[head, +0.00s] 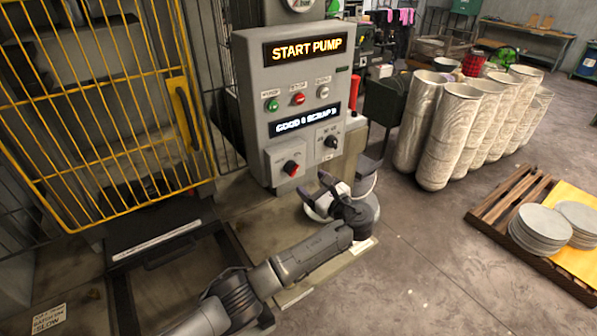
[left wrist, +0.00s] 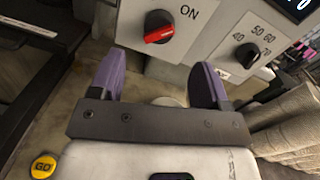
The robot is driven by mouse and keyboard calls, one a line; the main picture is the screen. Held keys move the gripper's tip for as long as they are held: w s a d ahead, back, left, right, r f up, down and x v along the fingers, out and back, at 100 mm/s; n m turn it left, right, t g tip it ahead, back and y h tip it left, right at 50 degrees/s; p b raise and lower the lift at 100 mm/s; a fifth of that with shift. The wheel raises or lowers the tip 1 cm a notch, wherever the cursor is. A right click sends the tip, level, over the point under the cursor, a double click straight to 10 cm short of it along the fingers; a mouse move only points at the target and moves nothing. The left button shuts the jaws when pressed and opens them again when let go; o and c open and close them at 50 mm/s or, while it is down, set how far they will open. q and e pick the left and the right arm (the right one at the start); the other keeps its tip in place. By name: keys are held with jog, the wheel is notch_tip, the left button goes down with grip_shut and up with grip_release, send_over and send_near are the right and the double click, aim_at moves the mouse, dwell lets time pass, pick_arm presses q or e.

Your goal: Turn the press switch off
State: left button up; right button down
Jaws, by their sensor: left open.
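The press switch, a red and black rotary knob (head: 291,168), sits on a grey box low on the left of the control panel (head: 245,90). In the left wrist view the knob (left wrist: 159,27) shows its red handle tilted, with the word ON to its right. My left gripper (head: 322,191) is below and slightly right of the knob, apart from it. In the left wrist view its two purple fingers (left wrist: 160,78) are spread with nothing between them, and the knob lies beyond them. My right gripper is not in view.
A black dial (head: 331,142) with numbers sits right of the knob. Green, red and white buttons (head: 299,99) are above. A yellow mesh guard (head: 100,110) stands left. Tall rolls (head: 448,135) and a pallet with discs (head: 541,228) are right. A yellow GO button (left wrist: 43,167) shows at lower left.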

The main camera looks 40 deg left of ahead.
aim_at(296, 171)
pick_arm(q)
jog(key=x, duration=0.8)
jog(key=c, duration=0.9)
